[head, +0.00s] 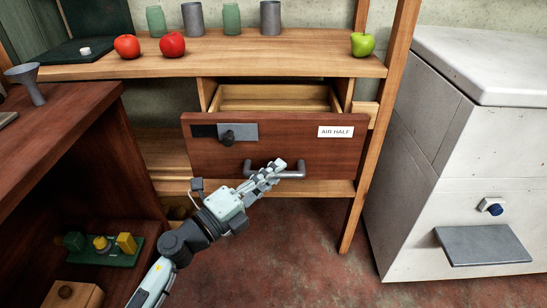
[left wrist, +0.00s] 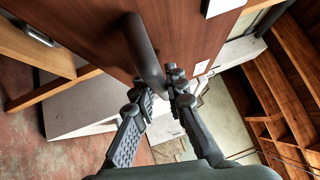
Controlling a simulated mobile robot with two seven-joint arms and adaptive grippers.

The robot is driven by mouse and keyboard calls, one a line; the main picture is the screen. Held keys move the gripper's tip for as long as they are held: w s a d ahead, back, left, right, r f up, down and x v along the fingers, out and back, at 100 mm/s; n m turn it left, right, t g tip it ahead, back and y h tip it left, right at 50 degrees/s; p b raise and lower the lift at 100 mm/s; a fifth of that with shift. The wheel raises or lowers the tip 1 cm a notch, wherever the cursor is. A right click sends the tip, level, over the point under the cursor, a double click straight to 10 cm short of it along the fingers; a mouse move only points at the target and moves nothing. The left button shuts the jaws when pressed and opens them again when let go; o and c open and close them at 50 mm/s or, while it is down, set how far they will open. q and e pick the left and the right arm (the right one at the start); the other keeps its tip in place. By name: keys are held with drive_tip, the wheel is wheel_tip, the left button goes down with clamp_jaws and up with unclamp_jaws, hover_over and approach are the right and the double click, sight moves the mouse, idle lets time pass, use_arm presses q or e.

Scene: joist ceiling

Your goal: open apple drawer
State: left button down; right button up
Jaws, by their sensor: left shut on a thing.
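The drawer (head: 290,148) under the wooden bench is pulled partly out. Its reddish-brown front carries a white label reading "AIR HALF", a grey plate with a dark knob, and a dark bar handle (head: 294,174). The part of its pale inside that shows looks empty. My left gripper (head: 271,173) is shut on the handle. In the left wrist view the fingers (left wrist: 159,88) lie on either side of the dark handle (left wrist: 143,48). Two red apples (head: 172,44) and a green apple (head: 362,44) sit on the bench top. My right gripper is out of view.
The bench top (head: 250,58) also holds green and grey cups. A dark red-brown cabinet (head: 60,150) stands close on the left. A white chest (head: 450,160) with a grey ledge stands on the right. The floor (head: 310,255) below the drawer is clear.

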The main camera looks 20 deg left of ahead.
use_arm(q)
drive_tip(key=s+d, duration=0.1)
drive_tip(key=s, duration=0.5)
drive_tip(key=shift+s+d, duration=0.2)
drive_tip(key=shift+d, duration=0.15)
drive_tip(key=c, duration=1.5)
unclamp_jaws()
drive_tip(key=shift+c, duration=0.2)
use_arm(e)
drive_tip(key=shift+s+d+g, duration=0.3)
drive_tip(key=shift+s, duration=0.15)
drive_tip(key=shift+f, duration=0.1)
use_arm(q)
drive_tip(key=v, duration=1.2)
